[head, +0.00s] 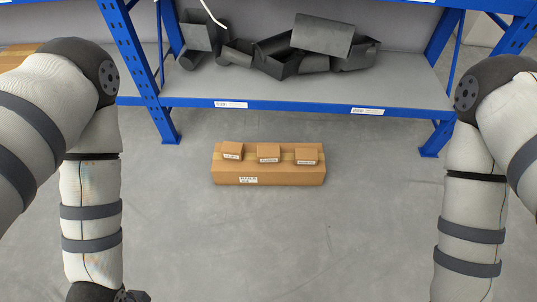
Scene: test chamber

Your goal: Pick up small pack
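Three small brown packs stand in a row on top of a long brown carton (220,173) on the floor, in the middle of the head view: a left pack (232,149), a middle pack (268,151) and a right pack (307,153). Each has a white label on its front. My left arm hangs at the left edge, and only a dark part near its lower end shows at the bottom. My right arm hangs at the right edge and runs out of the picture. The fingers of both grippers are out of sight. Both arms are well apart from the packs.
A blue-framed shelf (290,107) stands behind the carton, its uprights (140,70) reaching the floor. Dark grey boxes and tubes (322,36) lie piled on it. The grey floor (280,245) in front of the carton is clear.

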